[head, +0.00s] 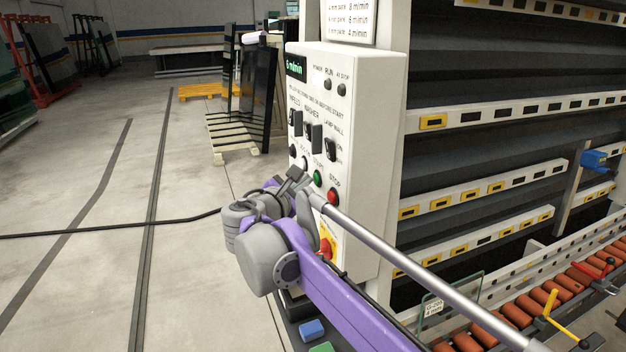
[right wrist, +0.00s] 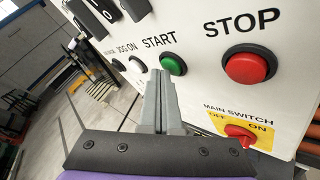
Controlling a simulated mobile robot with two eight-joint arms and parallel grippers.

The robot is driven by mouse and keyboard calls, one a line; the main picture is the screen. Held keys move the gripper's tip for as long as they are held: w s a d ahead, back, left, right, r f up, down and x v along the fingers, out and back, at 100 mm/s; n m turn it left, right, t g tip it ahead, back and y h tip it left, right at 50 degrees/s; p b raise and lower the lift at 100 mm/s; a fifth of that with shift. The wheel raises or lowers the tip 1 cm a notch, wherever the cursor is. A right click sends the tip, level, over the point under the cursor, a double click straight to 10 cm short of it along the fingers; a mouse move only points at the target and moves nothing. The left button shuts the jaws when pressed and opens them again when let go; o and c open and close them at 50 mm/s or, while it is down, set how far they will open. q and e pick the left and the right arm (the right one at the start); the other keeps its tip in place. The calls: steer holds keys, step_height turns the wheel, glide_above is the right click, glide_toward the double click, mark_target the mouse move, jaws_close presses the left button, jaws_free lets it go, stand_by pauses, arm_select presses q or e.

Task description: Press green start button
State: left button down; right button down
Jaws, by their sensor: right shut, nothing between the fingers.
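The green start button (head: 318,178) sits on the lower front of the white control box, left of the larger red stop button (head: 333,197). In the right wrist view the green button (right wrist: 174,65) lies under the word START, just beyond and slightly right of my fingertips. My right gripper (head: 297,178) is shut and empty, pointing at the panel in front of the lower row of buttons. It also shows in the right wrist view (right wrist: 158,75). I cannot tell whether the tips touch the panel. My left gripper is not in view.
The red main switch (right wrist: 238,132) on its yellow plate is below the stop button. Black knobs (head: 313,135) stand out higher on the control box (head: 375,130). The washer's roller conveyor (head: 545,300) is at right. Open floor (head: 80,180) lies at left, crossed by a black cable.

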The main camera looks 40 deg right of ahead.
steer(key=shift+s+d, duration=0.1)
steer(key=shift+d, duration=0.1)
steer(key=shift+a, duration=0.1)
stand_by(0.4)
steer(key=shift+w+a, duration=0.25)
steer(key=shift+a, duration=0.55)
